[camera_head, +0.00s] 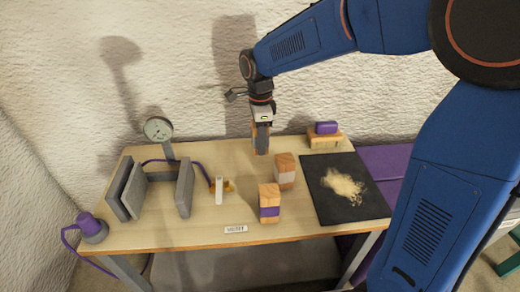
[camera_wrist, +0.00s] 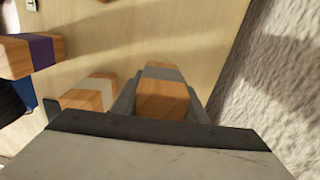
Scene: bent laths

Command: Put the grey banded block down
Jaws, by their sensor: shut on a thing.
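My gripper (camera_head: 261,137) points down over the back part of the wooden table (camera_head: 190,232). It is shut on a wooden block with a grey band, the grey banded block (camera_wrist: 162,88), which shows between the jaws in the wrist view. In the head view the jaws mostly cover this block, and its lower end (camera_head: 261,150) is at or close to the tabletop; I cannot tell if it touches. A second wooden block with a pale band (camera_head: 285,172) stands just in front and to the right. A purple-banded block (camera_head: 269,203) stands nearer the front edge.
A black mat (camera_head: 312,199) with pale shavings lies right. A purple-topped wooden piece (camera_head: 325,135) is behind it. Grey upright plates (camera_head: 184,188), a dial gauge (camera_head: 158,128), a white cylinder (camera_head: 219,190) and a corded purple item (camera_head: 90,226) stand left. The rough wall is close behind.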

